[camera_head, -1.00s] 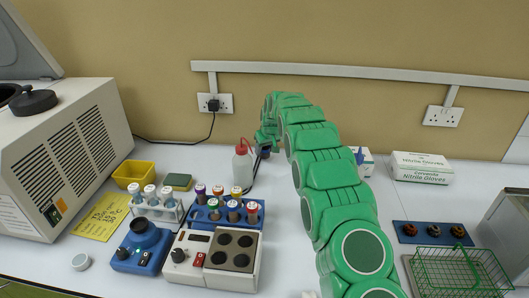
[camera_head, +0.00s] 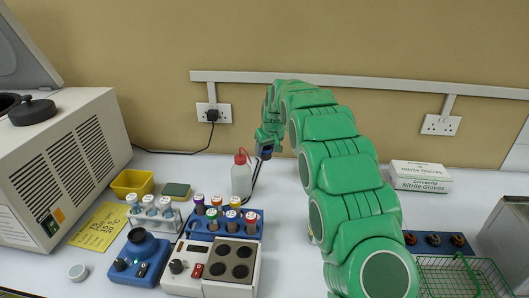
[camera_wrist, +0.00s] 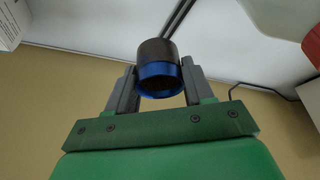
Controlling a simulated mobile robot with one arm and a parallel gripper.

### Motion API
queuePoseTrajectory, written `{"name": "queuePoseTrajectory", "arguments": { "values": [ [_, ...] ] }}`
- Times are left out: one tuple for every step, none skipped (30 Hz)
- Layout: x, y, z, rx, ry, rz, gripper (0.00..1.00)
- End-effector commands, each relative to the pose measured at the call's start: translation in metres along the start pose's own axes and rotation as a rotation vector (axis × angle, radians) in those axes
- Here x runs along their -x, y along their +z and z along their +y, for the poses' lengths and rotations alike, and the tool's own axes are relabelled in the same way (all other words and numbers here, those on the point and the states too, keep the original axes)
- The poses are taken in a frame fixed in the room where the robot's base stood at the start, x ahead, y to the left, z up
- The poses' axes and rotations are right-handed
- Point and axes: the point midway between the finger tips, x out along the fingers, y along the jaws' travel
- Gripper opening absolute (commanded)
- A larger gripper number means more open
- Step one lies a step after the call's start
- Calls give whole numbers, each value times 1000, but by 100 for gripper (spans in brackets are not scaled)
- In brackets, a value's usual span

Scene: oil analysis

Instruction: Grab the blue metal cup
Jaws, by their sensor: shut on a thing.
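My gripper (camera_wrist: 160,75) is shut on the blue metal cup (camera_wrist: 158,82), with one finger on each side of it. In the wrist view the cup shows a dark, blackish part and a bright blue band at its end. In the head view my gripper (camera_head: 268,138) is at the far end of my green arm, near the back wall. The cup shows there as a small dark blue shape (camera_head: 266,152) below the gripper, just right of the white bottle; the gap beneath it is hard to judge.
A white wash bottle (camera_head: 241,176) with a red cap stands close to the gripper, with a black cable beside it. A blue vial rack (camera_head: 245,234) and hotplate (camera_head: 180,285) stand in front. Glove boxes (camera_head: 420,178) and a green wire basket (camera_head: 462,278) lie right.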

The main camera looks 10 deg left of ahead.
Motion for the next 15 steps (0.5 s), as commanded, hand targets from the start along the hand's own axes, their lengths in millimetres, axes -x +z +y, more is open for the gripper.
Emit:
{"name": "queuePoseTrajectory", "arguments": {
  "values": [
    [5, 5, -2, 0, 0, -1, 22],
    [8, 7, -3, 0, 0, 0, 22],
    [12, 10, -4, 0, 0, 0, 22],
    [14, 12, -6, 1, -1, 0, 22],
    [16, 15, -7, 1, -1, -1, 22],
    [19, 19, -8, 0, -2, -3, 22],
    [22, 22, -9, 0, -2, -4, 22],
    [24, 24, -10, 0, -2, -4, 22],
    [29, 26, -12, 0, -1, -2, 22],
    [32, 28, -12, 0, -1, 0, 22],
    [35, 30, -13, 0, 0, 0, 22],
    [38, 34, -14, 0, 0, 0, 22],
    [40, 37, -16, 0, -1, -1, 22],
    [42, 39, -16, 0, -1, -2, 22],
    [44, 42, -18, 0, -1, -2, 22]
  ]
}}
